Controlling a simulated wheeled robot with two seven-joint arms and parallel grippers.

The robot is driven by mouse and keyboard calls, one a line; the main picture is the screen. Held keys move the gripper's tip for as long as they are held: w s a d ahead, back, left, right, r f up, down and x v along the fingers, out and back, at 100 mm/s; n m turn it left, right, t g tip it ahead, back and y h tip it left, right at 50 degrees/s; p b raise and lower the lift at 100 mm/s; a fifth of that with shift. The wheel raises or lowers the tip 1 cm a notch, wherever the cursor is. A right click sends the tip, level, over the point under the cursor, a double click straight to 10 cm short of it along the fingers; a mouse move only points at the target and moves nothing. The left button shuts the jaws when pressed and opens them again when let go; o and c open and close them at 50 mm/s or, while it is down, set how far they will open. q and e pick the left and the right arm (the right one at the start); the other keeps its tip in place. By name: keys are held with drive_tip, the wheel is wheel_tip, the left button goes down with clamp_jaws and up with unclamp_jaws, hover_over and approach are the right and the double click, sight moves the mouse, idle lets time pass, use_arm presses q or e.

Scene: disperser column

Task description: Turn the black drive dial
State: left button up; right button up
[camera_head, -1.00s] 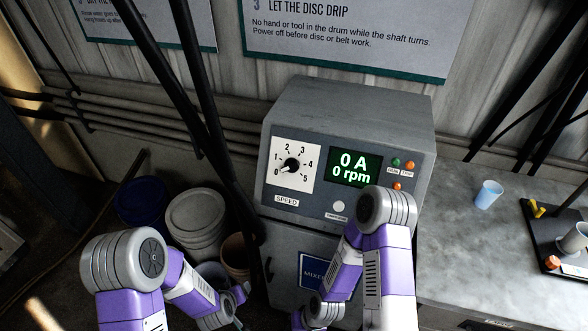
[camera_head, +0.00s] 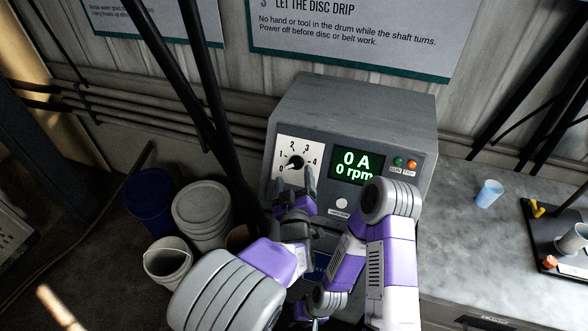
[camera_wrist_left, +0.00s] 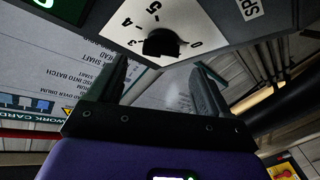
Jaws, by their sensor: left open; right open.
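The black drive dial (camera_head: 296,162) sits on a white numbered plate (camera_head: 286,150) on the front of the grey control box. Its pointer is near 0. In the left wrist view the dial (camera_wrist_left: 161,42) is upside down at top centre. My left gripper (camera_head: 294,184) is open just below the dial, with its fingers apart and nothing between them. In the wrist view its fingertips (camera_wrist_left: 157,72) lie below and to either side of the dial, with no clear contact. My right gripper (camera_head: 302,313) is low at the bottom edge, mostly hidden by its own wrist.
Buckets (camera_head: 202,213) stand on the floor at left. A blue cup (camera_head: 490,193) and a black stand (camera_head: 556,235) are on the bench at right. Dark posts (camera_head: 205,120) rise left of the box.

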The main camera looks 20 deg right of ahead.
sight(294, 165)
use_arm(q)
drive_tip(key=shift+x, duration=1.95)
drive_tip(key=shift+c, duration=0.4)
drive_tip(key=shift+f, duration=0.1)
drive_tip(key=c, duration=1)
